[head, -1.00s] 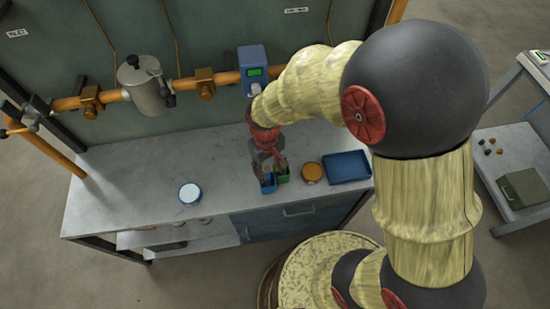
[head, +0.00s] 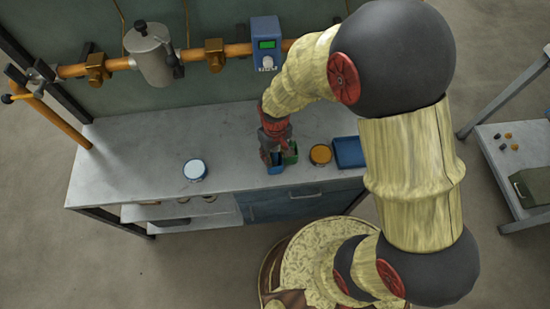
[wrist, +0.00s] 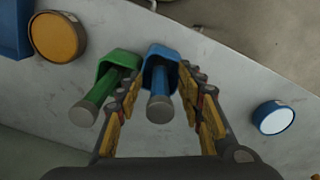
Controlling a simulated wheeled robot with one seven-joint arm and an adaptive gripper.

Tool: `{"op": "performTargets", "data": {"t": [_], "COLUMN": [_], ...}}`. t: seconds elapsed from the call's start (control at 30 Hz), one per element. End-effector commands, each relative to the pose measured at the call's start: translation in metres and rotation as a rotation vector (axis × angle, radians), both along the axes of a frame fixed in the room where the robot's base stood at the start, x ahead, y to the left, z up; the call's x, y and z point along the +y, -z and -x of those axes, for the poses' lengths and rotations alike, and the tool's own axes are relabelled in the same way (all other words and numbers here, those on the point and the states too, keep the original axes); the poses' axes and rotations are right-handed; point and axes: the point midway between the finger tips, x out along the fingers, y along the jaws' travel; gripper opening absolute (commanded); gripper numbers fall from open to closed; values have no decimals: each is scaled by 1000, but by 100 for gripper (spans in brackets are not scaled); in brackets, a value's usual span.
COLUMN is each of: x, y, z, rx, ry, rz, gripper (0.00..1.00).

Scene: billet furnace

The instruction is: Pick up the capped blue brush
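The blue brush (wrist: 160,92) stands handle-up in a blue cup (wrist: 161,52) in the wrist view, with a grey cap on its end. The blue cup (head: 275,168) also shows on the bench in the head view, partly hidden by my gripper. A green brush (wrist: 98,98) with a grey cap stands in a green cup (wrist: 121,59) just left of it. My gripper (wrist: 160,80) is open, with one finger on each side of the blue brush. The left finger is between the two brushes. I cannot tell whether either finger touches a handle.
An orange-lidded tin (head: 320,154) and a blue tray (head: 348,153) sit right of the cups. A white-and-blue tin (head: 195,170) sits to the left. A pipe with a grey canister (head: 149,55) and a blue meter (head: 266,42) runs behind. The bench's left part is clear.

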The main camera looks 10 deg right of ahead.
Motion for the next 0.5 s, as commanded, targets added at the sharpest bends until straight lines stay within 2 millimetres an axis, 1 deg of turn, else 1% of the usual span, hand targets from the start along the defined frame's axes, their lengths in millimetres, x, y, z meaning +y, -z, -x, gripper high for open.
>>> {"op": "performTargets", "data": {"t": [0.13,0.5], "x": [0,0], "y": [0,1], "z": [0,1], "rx": [1,2], "ry": [0,0], "rz": [0,1], "gripper": [37,16]}}
